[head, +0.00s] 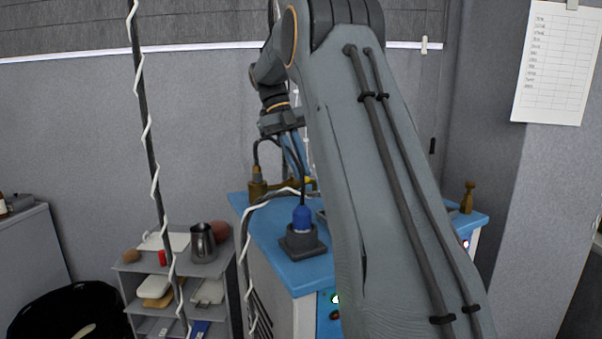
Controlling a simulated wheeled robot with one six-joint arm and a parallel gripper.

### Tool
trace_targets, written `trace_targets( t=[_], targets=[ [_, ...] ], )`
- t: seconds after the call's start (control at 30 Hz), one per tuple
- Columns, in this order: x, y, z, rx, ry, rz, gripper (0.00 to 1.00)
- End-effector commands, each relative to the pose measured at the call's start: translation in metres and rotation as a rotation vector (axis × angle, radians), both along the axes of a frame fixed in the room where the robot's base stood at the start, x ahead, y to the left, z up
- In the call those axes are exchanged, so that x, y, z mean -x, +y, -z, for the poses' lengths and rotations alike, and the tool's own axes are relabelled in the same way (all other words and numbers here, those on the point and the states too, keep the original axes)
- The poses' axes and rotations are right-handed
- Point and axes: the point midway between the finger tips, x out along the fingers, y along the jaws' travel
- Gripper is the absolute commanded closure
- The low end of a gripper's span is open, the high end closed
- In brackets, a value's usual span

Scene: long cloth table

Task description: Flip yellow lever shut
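A small bit of yellow (309,183), which may be the lever, shows at the back of the blue-topped cabinet (283,248). It sits beside a brass fitting (257,187), and my arm covers much of the area around it. My gripper (297,165) points down just above the yellow part, with blue on its fingers. It is too small and too covered to tell whether the fingers are open or touch the lever. How far the lever is turned cannot be made out.
A blue plug on a dark block (303,228) stands on the cabinet top, with cables around it. A brass piece (467,198) stands at the right end. A grey shelf cart (178,268) with a metal pitcher (203,243) stands left. A black bin (62,312) is at lower left.

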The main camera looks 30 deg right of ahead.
Motion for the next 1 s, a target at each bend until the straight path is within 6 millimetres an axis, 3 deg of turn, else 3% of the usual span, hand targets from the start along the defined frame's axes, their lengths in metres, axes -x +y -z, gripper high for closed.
trace_targets(
  t=[0.57, 0.6, 0.7, 1.0],
  targets=[
    [0.0000, 0.0017, -0.0008, 0.001, -0.001, 0.034, 1.00],
    [-0.0001, 0.0017, -0.0009, 0.001, -0.001, 0.034, 0.85],
    [-0.0001, 0.0018, -0.0007, 0.001, -0.001, 0.034, 0.70],
    [-0.0006, 0.0020, -0.0009, 0.000, 0.000, 0.033, 0.70]
  ],
)
